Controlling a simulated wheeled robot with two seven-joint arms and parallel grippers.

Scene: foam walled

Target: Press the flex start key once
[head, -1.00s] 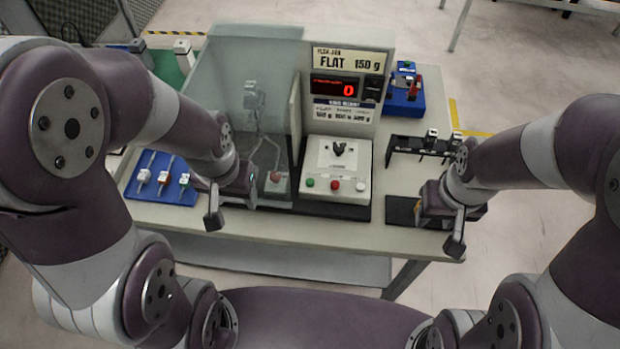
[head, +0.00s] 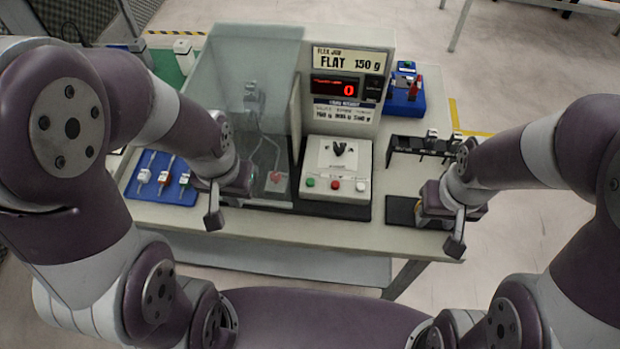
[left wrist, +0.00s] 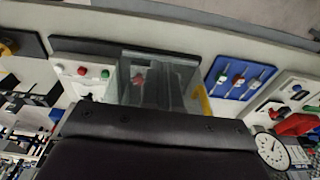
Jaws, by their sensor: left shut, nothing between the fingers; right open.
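The keys also show in the left wrist view, with the green one (left wrist: 105,74) nearest the clear-walled chamber. My left gripper (head: 213,219) is shut and empty, left of the box and in front of the chamber, apart from the keys. My right gripper (head: 455,244) is open at the table's right front edge.
The clear-walled chamber (head: 235,85) stands left of the box, with a red button (head: 276,177) seen through its wall. Behind the box, a display panel (head: 345,88) reads "FLAT 150 g" and a red 0. A blue tray (head: 160,190) lies left; a black rack (head: 420,146) stands right.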

